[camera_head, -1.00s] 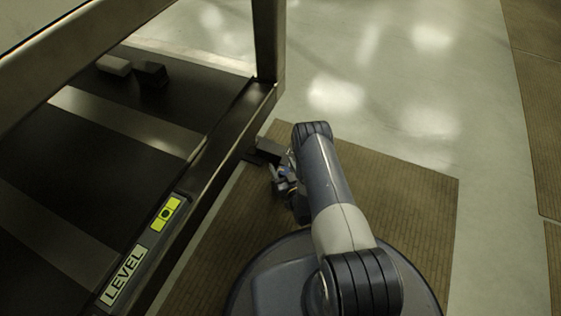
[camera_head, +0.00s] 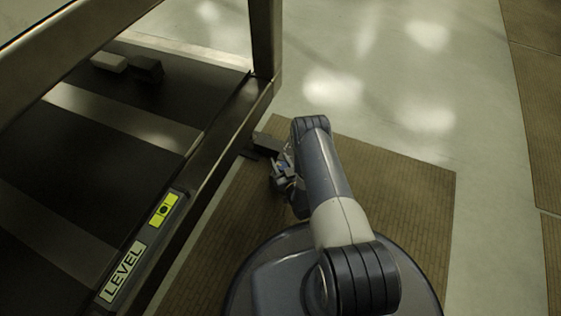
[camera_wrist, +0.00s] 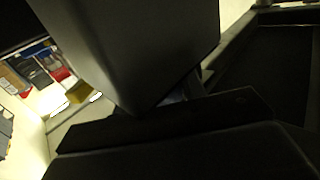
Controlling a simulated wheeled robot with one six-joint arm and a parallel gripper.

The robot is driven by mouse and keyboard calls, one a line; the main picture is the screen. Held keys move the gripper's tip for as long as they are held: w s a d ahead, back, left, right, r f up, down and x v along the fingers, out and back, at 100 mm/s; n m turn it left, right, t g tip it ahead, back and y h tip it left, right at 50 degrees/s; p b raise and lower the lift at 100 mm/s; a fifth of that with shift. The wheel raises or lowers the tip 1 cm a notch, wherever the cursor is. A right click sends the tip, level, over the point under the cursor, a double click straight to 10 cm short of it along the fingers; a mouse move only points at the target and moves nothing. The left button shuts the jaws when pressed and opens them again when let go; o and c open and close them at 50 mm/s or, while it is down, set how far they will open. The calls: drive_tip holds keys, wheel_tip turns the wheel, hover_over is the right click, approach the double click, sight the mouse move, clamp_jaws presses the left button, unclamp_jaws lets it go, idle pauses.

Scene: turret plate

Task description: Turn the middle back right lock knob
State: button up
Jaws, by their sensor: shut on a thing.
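The lock knob (camera_head: 266,143) appears as a small dark block sticking out from the right side of the metal frame in the head view. My gripper (camera_head: 278,163) is at this block, partly hidden by my arm. In the wrist view a big dark grey block (camera_wrist: 140,45) fills the upper middle, very close to the camera. Dark, poorly lit shapes, probably my gripper's fingers, lie across the bottom. My gripper is shut on the knob, but the contact itself is too dark to make out.
The metal frame's rail (camera_head: 225,125) runs along the left, with a LEVEL label (camera_head: 125,272) and a yellow level marker (camera_head: 164,210). A light block (camera_head: 109,61) and a dark block (camera_head: 147,69) lie inside the frame. A brown mat (camera_head: 410,205) and open floor lie to the right.

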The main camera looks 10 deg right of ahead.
drive_tip(key=shift+n+y, duration=0.3)
drive_tip(key=shift+y, duration=0.1)
drive_tip(key=n+g+y, duration=0.1)
drive_tip(key=y, duration=0.1)
drive_tip(key=n+g+y, duration=0.1)
drive_tip(key=n+y, duration=0.1)
drive_tip(key=y, duration=0.1)
drive_tip(key=shift+s+a+n, duration=0.1)
drive_tip(key=shift+a+n, duration=0.1)
drive_tip(key=shift+n, duration=0.1)
drive_tip(key=shift+s+a+n+g+y, duration=0.15)
drive_tip(key=shift+a+n+g+y, duration=0.05)
drive_tip(key=shift+n+g+y, duration=1)
drive_tip(key=shift+s+a+n+g+y, duration=0.1)
drive_tip(key=shift+a+n+g+y, duration=0.05)
drive_tip(key=shift+n+g+y, duration=1.05)
drive_tip(key=shift+g+y, duration=0.3)
drive_tip(key=shift+y, duration=0.2)
drive_tip(key=o, duration=1)
drive_tip(key=p+v, duration=0.2)
drive_tip(key=v, duration=0.8)
drive_tip(key=shift+s+d+r+p, duration=0.1)
drive_tip(key=shift+s+d+p, duration=0.2)
